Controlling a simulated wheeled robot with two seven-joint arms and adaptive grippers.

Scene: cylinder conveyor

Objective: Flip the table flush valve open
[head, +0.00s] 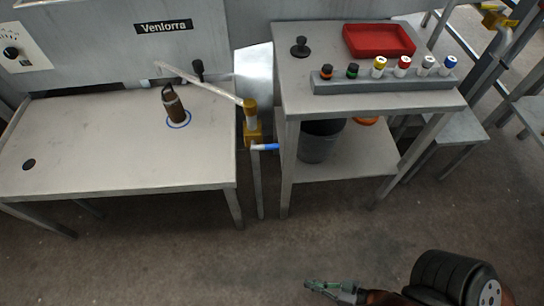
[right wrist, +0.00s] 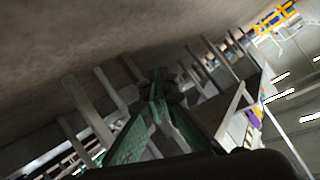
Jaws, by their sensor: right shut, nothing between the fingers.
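The flush valve (head: 252,132) is a yellow body on an upright pipe in the gap between the two tables. Its blue lever (head: 265,147) sticks out to the right, about level. My right gripper (head: 318,287) is low at the bottom of the head view, over the floor, well in front of the valve and apart from it. Its green fingers are shut and empty; they also show in the right wrist view (right wrist: 155,95). The valve cannot be made out in the right wrist view. My left gripper is not in view.
The left table (head: 90,150) holds a brown cylinder (head: 174,105) in a blue ring. A long pale bar (head: 200,82) slants above it. The right table (head: 300,75) holds a red tray (head: 378,40) and a grey rack (head: 385,85) of capped bottles. The floor in front is clear.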

